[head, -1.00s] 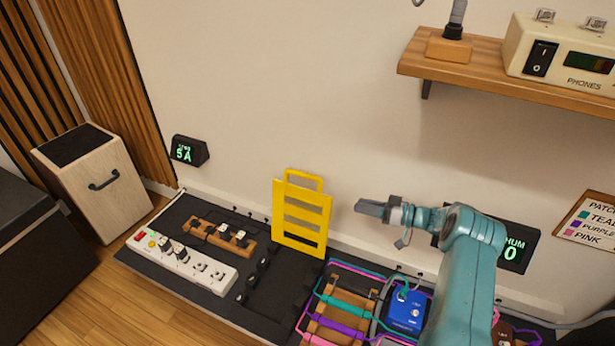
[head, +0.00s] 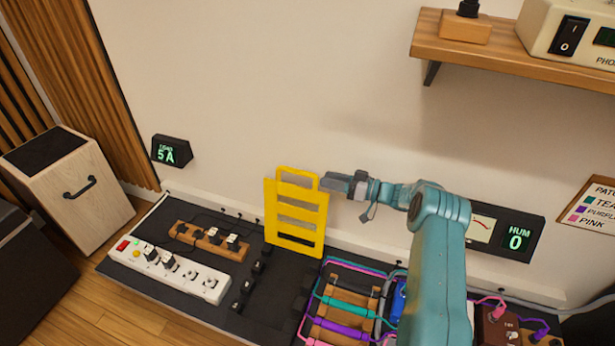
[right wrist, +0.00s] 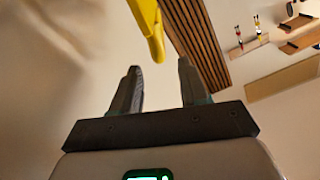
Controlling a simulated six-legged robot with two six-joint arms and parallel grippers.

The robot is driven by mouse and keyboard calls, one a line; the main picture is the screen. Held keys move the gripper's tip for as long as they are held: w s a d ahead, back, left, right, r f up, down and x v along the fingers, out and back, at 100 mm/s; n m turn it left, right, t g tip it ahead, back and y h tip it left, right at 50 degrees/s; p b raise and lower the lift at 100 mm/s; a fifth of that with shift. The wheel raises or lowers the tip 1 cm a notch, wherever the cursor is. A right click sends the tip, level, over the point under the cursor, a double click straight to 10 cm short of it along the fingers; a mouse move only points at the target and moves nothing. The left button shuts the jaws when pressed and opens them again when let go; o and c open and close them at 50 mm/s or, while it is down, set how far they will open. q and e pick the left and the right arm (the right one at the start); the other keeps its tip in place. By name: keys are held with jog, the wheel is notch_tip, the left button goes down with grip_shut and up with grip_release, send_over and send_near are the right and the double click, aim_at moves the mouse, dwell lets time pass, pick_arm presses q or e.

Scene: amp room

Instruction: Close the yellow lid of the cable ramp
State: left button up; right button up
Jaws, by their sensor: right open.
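The yellow lid (head: 296,227) of the cable ramp stands upright, leaning near the wall, with a handle loop at its top and several slots. The dark cable ramp (head: 270,293) lies in front of its foot. My right gripper (head: 328,182) is at the lid's upper right edge in the head view; I cannot tell whether it touches. In the right wrist view the gripper (right wrist: 158,85) is open with nothing between its fingers, and part of the yellow lid (right wrist: 150,25) shows just beyond the fingertips. My left gripper is not in view.
A white power strip (head: 172,270) and a wooden block with plugs (head: 210,240) lie left of the ramp. A wooden rack with coloured cables (head: 345,308) stands to its right. A wooden shelf (head: 510,58) juts from the wall at upper right.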

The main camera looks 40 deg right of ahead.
aim_at(308, 173)
jog(key=b+x, duration=0.1)
jog(key=x, duration=0.6)
jog(key=shift+w, duration=0.2)
jog(key=shift+c, duration=0.2)
jog(key=shift+a, duration=0.1)
grip_shut()
